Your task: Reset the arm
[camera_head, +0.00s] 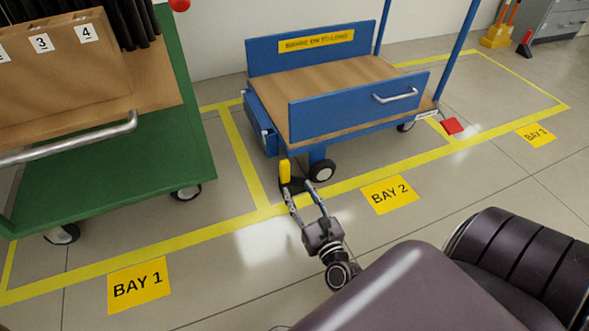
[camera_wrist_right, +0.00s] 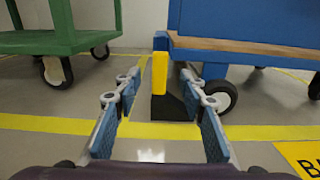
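My right gripper (camera_head: 303,190) is open, low in front of the blue cart (camera_head: 345,108). In the right wrist view its fingers (camera_wrist_right: 160,85) are spread wide with nothing clamped between them. Beyond them stands a black wedge (camera_wrist_right: 168,107) with an upright yellow handle (camera_wrist_right: 159,73), on the floor beside the cart's wheel (camera_wrist_right: 219,97). In the head view the yellow handle (camera_head: 285,171) shows just past the fingertips, and the gripper partly hides the wedge. Whether wedge and wheel touch is unclear. My left gripper is not in view.
A green cart (camera_head: 110,170) at left carries a numbered box (camera_head: 60,75) holding black rods (camera_head: 135,22). A red pedal (camera_head: 451,126) juts from the blue cart's right end. Yellow floor lines and bay labels (camera_head: 390,194) mark open floor in front.

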